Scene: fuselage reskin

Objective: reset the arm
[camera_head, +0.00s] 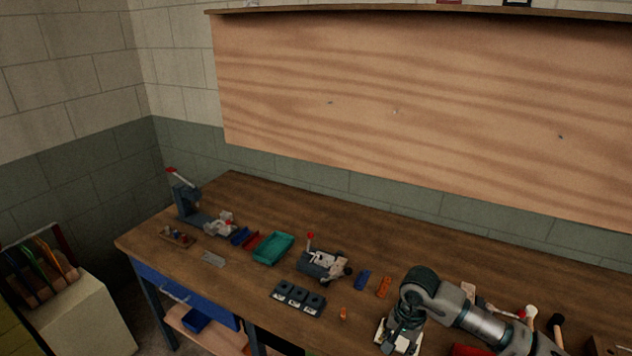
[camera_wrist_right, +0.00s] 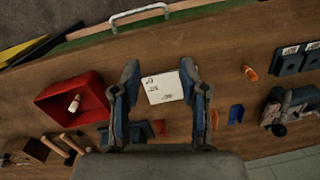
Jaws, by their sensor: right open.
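My right arm (camera_head: 480,322) reaches in from the right over the workbench in the head view, its gripper (camera_head: 395,338) pointing down. In the right wrist view this gripper (camera_wrist_right: 160,72) has its two fingers spread wide and nothing held between them. A white card with dark markings (camera_wrist_right: 163,88) lies on the bench beneath, showing between the fingers. Part of the card shows beside the gripper in the head view. My left gripper is in neither view.
A red bin (camera_wrist_right: 60,88) holding a white cylinder (camera_wrist_right: 74,104) lies left of the fingers in the wrist view, near hammers (camera_wrist_right: 68,146). In the head view, a teal tray (camera_head: 273,248), a black three-part block (camera_head: 298,299) and a clamp-like fixture (camera_head: 322,265) stand on the workbench (camera_head: 240,188).

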